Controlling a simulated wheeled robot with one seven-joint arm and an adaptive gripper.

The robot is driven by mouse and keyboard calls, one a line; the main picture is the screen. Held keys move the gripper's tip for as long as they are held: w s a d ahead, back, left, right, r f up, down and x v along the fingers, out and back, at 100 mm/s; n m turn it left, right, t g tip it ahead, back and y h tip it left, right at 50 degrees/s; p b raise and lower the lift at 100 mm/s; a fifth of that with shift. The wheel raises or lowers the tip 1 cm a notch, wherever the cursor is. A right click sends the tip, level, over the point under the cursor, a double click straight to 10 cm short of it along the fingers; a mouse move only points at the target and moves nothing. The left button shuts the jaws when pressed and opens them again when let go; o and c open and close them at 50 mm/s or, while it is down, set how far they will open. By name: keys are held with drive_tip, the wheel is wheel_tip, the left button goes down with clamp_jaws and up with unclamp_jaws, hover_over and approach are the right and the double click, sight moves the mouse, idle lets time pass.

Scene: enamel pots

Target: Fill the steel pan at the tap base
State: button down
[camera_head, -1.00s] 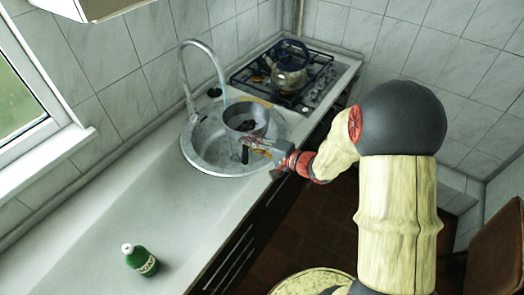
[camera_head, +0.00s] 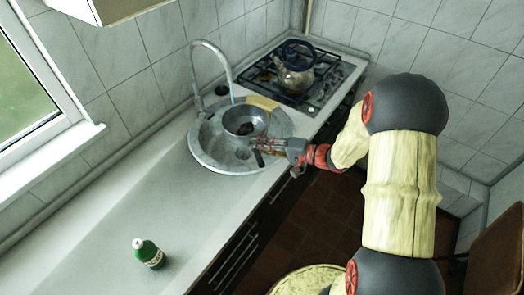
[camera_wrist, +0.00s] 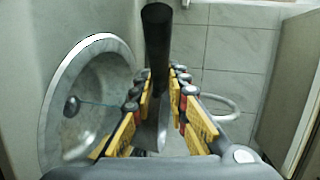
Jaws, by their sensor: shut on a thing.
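The steel pan (camera_head: 258,118) is round, with something dark inside that I cannot identify. It is over the back right part of the round sink (camera_head: 207,155), beside the curved tap (camera_head: 195,75). A thin bluish line, perhaps water, hangs from the spout; the pan's wall hides its lower end. My gripper (camera_head: 266,148) is at the pan's near side, shut on its dark handle. In the wrist view, the black handle (camera_wrist: 157,40) stands between the yellow-padded fingers (camera_wrist: 163,105). The sink and its drain (camera_wrist: 72,105) show at the left there.
A gas hob (camera_head: 318,85) with a kettle (camera_head: 296,72) stands behind the sink to the right. A green bottle (camera_head: 149,255) stands on the near counter (camera_head: 110,225), which is otherwise clear. The tiled wall and window bound the left side.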

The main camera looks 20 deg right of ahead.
drive_tip(key=w, duration=0.3)
drive_tip(key=shift+a+b, duration=0.2)
drive_tip(key=shift+b, duration=0.2)
drive_tip(key=b, duration=0.4)
hover_over(244, 134)
drive_tip(key=s, duration=0.2)
drive_tip(key=shift+w+d, duration=0.1)
drive_tip(key=shift+w, duration=0.15)
drive_tip(key=shift+w+r, duration=0.1)
drive_tip(key=shift+w, duration=0.6)
drive_tip(key=shift+r, duration=0.1)
idle(5.2)
